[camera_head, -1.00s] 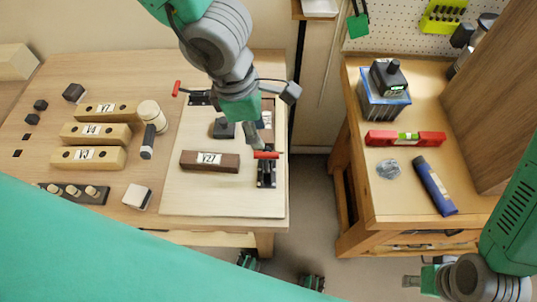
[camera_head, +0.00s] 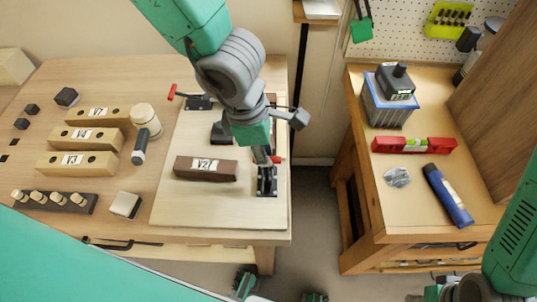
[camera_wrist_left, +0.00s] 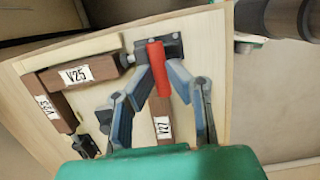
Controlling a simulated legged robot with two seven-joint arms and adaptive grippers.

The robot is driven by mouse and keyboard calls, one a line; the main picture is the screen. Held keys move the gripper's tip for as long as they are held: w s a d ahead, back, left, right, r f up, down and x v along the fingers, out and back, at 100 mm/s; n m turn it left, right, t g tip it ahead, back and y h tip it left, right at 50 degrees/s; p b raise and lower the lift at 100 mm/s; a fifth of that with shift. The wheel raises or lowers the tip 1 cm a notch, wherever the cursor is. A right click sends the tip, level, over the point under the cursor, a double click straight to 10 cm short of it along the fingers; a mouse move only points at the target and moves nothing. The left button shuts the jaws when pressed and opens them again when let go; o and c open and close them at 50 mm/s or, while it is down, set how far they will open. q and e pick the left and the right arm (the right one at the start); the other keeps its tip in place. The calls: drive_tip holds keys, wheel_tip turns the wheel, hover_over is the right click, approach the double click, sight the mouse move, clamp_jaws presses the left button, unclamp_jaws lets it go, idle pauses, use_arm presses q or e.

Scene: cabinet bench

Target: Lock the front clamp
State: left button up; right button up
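The front clamp (camera_head: 267,183) is a black toggle clamp at the right front of the pale board. Its red handle (camera_wrist_left: 158,68) lies between the finger pads of my left gripper (camera_wrist_left: 162,78) in the left wrist view. The pads look spread, with the handle nearer the left one; contact is unclear. In the head view, my left gripper (camera_head: 264,155) is over the clamp and hides most of the handle. My right gripper (camera_head: 418,297) is barely in frame at the bottom edge, and its fingers are cut off.
The brown block V27 (camera_head: 206,168) lies left of the clamp on the board (camera_head: 205,212). Another clamp (camera_head: 198,102) with a red handle stands at the back. Blocks V25 (camera_wrist_left: 85,72) and V33 (camera_wrist_left: 50,105) show in the wrist view. A gap separates the right bench (camera_head: 400,228).

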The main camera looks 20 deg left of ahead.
use_arm(q)
drive_tip(key=shift+s+d+f+b, duration=0.2)
drive_tip(key=shift+s+b, duration=0.1)
drive_tip(key=shift+s, duration=0.3)
drive_tip(key=shift+s+d+f+b, duration=0.15)
drive_tip(key=shift+s+f+b, duration=0.1)
drive_tip(key=shift+s+b, duration=0.3)
